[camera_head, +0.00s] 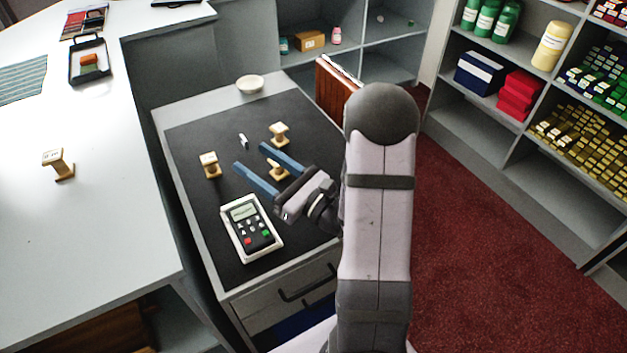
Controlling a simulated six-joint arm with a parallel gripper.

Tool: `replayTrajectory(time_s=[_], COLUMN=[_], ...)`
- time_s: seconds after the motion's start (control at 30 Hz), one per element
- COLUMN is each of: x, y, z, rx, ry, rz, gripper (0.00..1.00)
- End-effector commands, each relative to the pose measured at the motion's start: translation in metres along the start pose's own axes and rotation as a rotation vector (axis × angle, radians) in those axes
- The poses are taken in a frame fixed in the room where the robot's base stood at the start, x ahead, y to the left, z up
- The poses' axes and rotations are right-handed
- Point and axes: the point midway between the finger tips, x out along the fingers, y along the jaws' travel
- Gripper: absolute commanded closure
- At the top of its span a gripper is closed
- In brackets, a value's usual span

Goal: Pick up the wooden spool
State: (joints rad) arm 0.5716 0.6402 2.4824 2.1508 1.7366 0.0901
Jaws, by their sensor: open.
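My gripper (250,157) is open, low over the dark mat, with its two blue fingers spread and pointing to the upper left. A small pale wooden piece (278,170) shows between the fingers, nearer the palm; it is partly hidden, and I cannot tell its full shape or whether anything touches it. A spool-like wooden piece (279,132) with a wide top and base stands upright beyond the far finger. A similar wooden piece (210,163) with dark marks on it stands left of the fingertips. I cannot tell for sure which is the wooden spool.
A card terminal (249,229) lies on the dark mat (190,135) close to the near finger. A small white item (243,140) and a white bowl (250,84) are farther back. Another wooden piece (60,163) stands on the white counter (100,230). Shelves (480,125) stand right.

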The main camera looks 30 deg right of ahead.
Motion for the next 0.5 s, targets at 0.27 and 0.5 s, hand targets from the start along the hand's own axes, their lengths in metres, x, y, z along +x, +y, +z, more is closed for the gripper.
replayTrajectory(time_s=[0.27, 0.5], x=[-0.044, -0.092], y=[-0.109, -0.1], z=[-0.009, -0.071], rx=[-0.3, -0.168], ry=[0.09, 0.142], rz=[-0.462, -0.535], gripper=[0.45, 0.45])
